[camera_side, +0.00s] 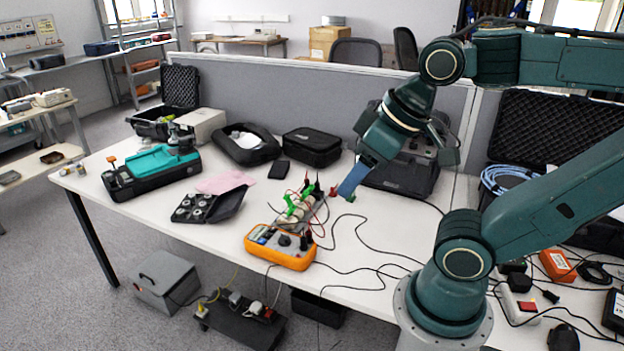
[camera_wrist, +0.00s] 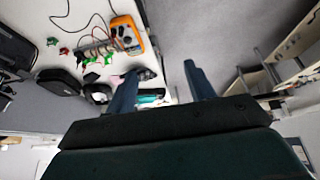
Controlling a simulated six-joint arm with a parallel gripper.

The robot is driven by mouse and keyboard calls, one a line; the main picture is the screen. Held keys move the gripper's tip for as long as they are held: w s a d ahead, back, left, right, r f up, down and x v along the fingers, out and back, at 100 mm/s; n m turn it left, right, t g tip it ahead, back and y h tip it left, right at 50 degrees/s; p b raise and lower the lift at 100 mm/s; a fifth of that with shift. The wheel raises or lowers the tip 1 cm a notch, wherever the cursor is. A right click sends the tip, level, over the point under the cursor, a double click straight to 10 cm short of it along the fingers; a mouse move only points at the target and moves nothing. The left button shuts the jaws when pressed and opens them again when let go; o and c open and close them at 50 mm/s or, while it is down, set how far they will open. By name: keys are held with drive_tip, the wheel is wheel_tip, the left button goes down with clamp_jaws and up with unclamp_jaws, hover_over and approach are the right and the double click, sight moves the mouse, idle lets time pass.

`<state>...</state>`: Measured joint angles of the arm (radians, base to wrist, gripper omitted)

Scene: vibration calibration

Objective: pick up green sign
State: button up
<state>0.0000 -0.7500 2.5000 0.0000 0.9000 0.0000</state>
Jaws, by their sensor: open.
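Small green pieces (camera_side: 293,203) that may be the green sign stand among cables and a row of cylindrical parts, behind the orange meter (camera_side: 281,246) on the white table. In the wrist view green pieces (camera_wrist: 90,60) show at upper left, beside the orange meter (camera_wrist: 127,34); their shape is too small to read. My gripper (camera_side: 347,194) hangs above the table, to the right of the green pieces and apart from them, with its blue fingers pointing down-left. In the wrist view the fingers of my gripper (camera_wrist: 161,68) are spread apart with nothing between them.
A black case (camera_side: 400,174) stands behind my gripper. Loose cables cross the table's middle and front. A teal-and-black device (camera_side: 152,172), a small open black case (camera_side: 209,205) and a black bag (camera_side: 312,147) sit left and behind. A grey partition runs along the back.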

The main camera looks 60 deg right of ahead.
drive_tip(key=c, duration=0.3)
